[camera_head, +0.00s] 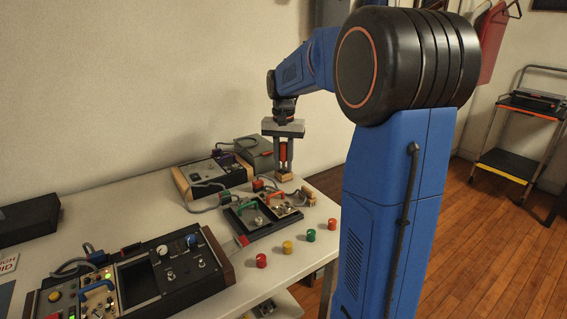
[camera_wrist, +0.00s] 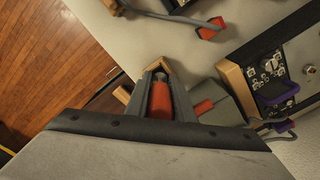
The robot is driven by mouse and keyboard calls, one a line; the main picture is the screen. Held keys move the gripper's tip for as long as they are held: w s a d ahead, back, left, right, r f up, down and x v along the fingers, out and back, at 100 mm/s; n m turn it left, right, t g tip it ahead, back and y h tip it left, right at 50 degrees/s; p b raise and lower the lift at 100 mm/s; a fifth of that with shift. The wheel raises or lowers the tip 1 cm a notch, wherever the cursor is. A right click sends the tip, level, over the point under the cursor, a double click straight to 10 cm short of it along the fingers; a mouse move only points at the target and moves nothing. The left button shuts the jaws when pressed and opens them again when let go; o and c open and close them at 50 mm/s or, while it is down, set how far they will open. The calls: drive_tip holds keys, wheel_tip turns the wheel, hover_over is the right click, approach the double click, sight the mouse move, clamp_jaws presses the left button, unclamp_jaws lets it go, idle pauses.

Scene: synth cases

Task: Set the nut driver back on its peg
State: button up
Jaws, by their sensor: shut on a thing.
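My gripper (camera_head: 284,166) points down over the right back part of the white table. It is shut on the nut driver, whose red handle (camera_head: 283,151) shows upright between the grey fingers. In the wrist view the red handle (camera_wrist: 160,102) lies between the fingers of my gripper (camera_wrist: 158,76). A small tan wooden block (camera_head: 284,177) is right below the fingertips. Tan parts also show around the fingertips in the wrist view. The driver's lower end and any peg are hidden, so I cannot tell whether they touch.
A grey device with wooden sides (camera_head: 213,174) stands left of the gripper. A dark tray with green and red handles (camera_head: 263,216) is in front. Several coloured knobs, including a yellow one (camera_head: 287,247), line the table's front. A large control console (camera_head: 135,284) fills the near left.

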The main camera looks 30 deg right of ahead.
drive_tip(key=shift+r, duration=0.35)
drive_tip(key=shift+n, duration=0.7)
drive_tip(key=shift+f, duration=0.4)
idle(1.1)
drive_tip(key=shift+r, duration=0.4)
idle(0.4)
drive_tip(key=shift+m, duration=1.4)
drive_tip(key=shift+f, duration=0.45)
